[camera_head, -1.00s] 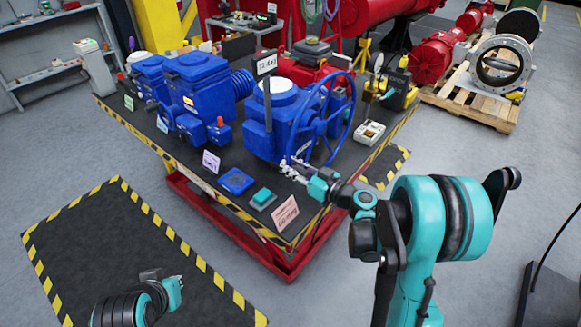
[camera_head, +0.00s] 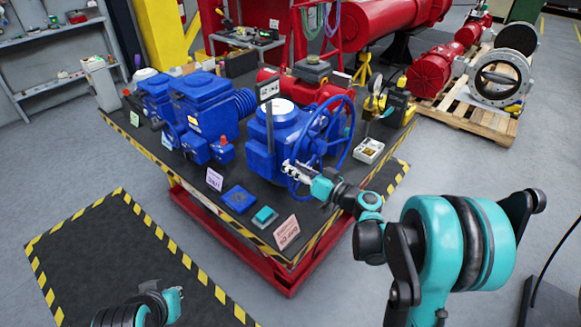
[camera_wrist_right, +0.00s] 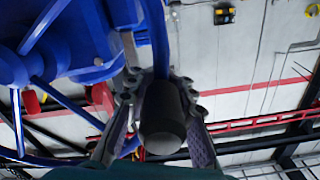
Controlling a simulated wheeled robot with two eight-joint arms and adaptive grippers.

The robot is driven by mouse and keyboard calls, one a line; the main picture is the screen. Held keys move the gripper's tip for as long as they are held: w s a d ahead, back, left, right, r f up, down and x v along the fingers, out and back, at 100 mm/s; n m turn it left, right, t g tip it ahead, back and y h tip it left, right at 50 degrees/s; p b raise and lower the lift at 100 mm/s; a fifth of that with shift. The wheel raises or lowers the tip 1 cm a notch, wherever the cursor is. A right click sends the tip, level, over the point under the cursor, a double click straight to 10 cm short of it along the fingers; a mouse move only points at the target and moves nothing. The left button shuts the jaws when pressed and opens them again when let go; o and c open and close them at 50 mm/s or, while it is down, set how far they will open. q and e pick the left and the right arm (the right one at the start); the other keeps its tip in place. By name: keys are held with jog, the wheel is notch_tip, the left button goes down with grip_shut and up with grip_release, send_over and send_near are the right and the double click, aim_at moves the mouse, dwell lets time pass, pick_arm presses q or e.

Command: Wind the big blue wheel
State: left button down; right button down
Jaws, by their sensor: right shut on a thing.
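The big blue wheel (camera_head: 349,119) stands upright on the front of a blue valve actuator (camera_head: 258,160) on the table. My right gripper (camera_head: 293,169) is at the lower left of its rim. In the right wrist view, the fingers of my right gripper (camera_wrist_right: 158,92) are closed around a dark cylindrical grip (camera_wrist_right: 162,125) by the blue rim (camera_wrist_right: 157,40). The exact contact is partly hidden by the grip. My left gripper (camera_head: 175,296) is low at the left, away from the table, and too small to tell its opening.
The black table (camera_head: 185,178) has a yellow-black edge. A blue pad (camera_head: 239,199), a teal button box (camera_head: 264,216) and a pink sign (camera_head: 287,232) lie near its front corner. A small meter (camera_head: 368,150) sits right of the wheel. Striped floor mats border the table.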

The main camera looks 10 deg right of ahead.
jog(key=c, duration=1.3)
grip_release()
jog(key=shift+o, duration=0.2)
jog(key=v, duration=1.2)
jog(key=shift+d, duration=0.1)
